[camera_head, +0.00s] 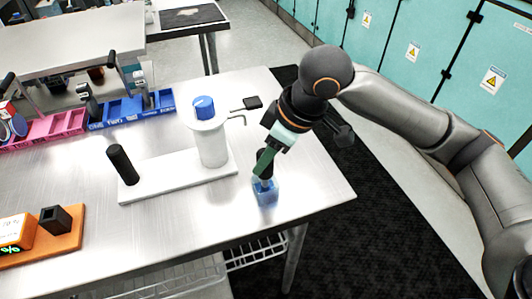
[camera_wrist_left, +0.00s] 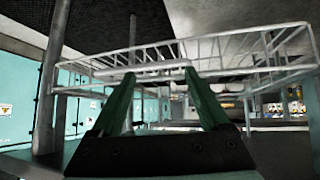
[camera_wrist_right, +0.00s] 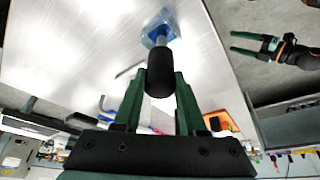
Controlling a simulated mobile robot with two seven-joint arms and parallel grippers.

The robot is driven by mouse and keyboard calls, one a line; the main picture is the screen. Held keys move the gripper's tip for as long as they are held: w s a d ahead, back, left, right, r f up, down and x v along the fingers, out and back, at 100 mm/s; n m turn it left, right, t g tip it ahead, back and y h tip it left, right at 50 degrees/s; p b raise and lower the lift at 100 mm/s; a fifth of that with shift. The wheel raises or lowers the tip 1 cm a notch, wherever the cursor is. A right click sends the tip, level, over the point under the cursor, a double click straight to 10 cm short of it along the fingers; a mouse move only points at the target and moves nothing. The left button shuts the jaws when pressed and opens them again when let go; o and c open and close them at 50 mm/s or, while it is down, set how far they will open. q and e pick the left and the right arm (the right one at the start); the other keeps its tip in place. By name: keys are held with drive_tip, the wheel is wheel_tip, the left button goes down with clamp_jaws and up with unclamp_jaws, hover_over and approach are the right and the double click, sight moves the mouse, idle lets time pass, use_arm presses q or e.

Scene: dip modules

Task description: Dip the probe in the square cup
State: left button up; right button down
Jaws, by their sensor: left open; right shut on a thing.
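The blue translucent square cup (camera_head: 265,194) stands near the right front edge of the metal table. My right gripper (camera_head: 265,164) is above it, shut on the black handle of the probe (camera_wrist_right: 160,76). In the right wrist view a thin shaft runs from the handle to the cup (camera_wrist_right: 160,27), and its end appears to be inside the cup's opening. How deep it sits is hard to tell. My left gripper (camera_wrist_left: 160,75) is open and empty, low near the wire shelf under the table. It also shows in the right wrist view (camera_wrist_right: 250,44).
A white base (camera_head: 180,177) with a black upright cylinder (camera_head: 122,165) and a white, blue-knobbed column (camera_head: 212,145) stands left of the cup. An orange block (camera_head: 60,243) with a black square holder lies at the left front. Blue (camera_head: 120,112) and pink bins line the back left.

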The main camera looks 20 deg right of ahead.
drive_tip(key=shift+r+p, duration=1.95)
drive_tip(key=shift+p, duration=0.3)
drive_tip(key=shift+r+p, duration=0.45)
drive_tip(key=shift+r, duration=0.75)
